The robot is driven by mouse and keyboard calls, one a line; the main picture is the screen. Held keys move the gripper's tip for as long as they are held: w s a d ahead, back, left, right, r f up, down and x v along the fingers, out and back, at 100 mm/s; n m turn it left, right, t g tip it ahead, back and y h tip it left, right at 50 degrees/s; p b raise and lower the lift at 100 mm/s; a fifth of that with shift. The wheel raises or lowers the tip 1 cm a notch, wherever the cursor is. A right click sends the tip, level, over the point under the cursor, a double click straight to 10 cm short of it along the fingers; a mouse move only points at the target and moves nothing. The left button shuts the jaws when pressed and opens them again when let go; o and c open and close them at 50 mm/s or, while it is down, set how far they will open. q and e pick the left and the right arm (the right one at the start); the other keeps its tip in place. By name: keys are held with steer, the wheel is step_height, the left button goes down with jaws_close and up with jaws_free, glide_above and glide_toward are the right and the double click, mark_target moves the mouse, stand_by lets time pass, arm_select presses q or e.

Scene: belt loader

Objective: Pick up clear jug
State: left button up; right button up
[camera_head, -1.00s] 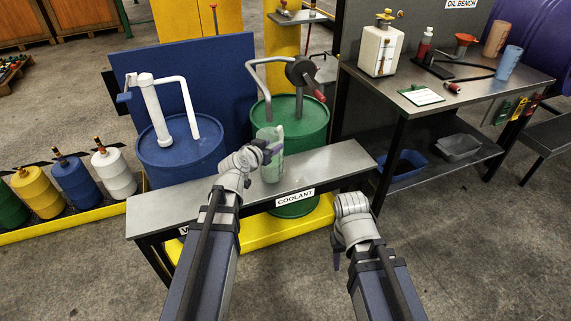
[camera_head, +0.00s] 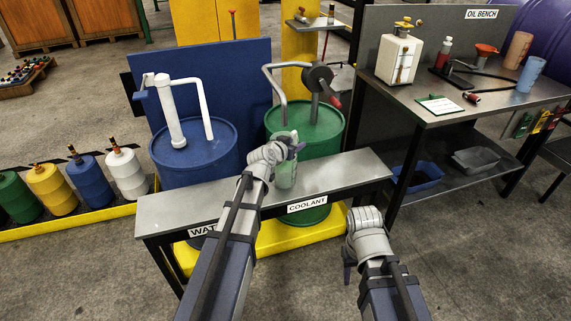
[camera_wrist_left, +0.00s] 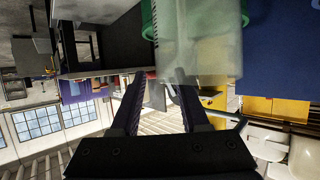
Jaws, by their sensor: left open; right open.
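The clear jug (camera_head: 287,173), a translucent greenish-white vessel, stands on the grey bench (camera_head: 345,172) in front of the green drum, above the COOLANT label. My left gripper (camera_head: 294,150) is at the jug's upper part and partly hides it. In the left wrist view the jug (camera_wrist_left: 205,40) fills the upper middle, just beyond my open left fingers (camera_wrist_left: 160,78). One fingertip overlaps the jug's lower edge there, and the other is to its left. I cannot tell whether they touch it. My right gripper (camera_head: 348,278) hangs open and empty right of the bench, away from the jug.
The green drum (camera_head: 325,135) with a crank pump and the blue drum (camera_head: 180,160) with a white pump stand behind the bench. The oil bench (camera_head: 455,108) at right holds a white canister (camera_head: 398,60) and other items. Open floor lies at front right.

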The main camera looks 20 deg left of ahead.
arm_select(q)
jaws_close()
stand_by(0.3)
stand_by(1.1)
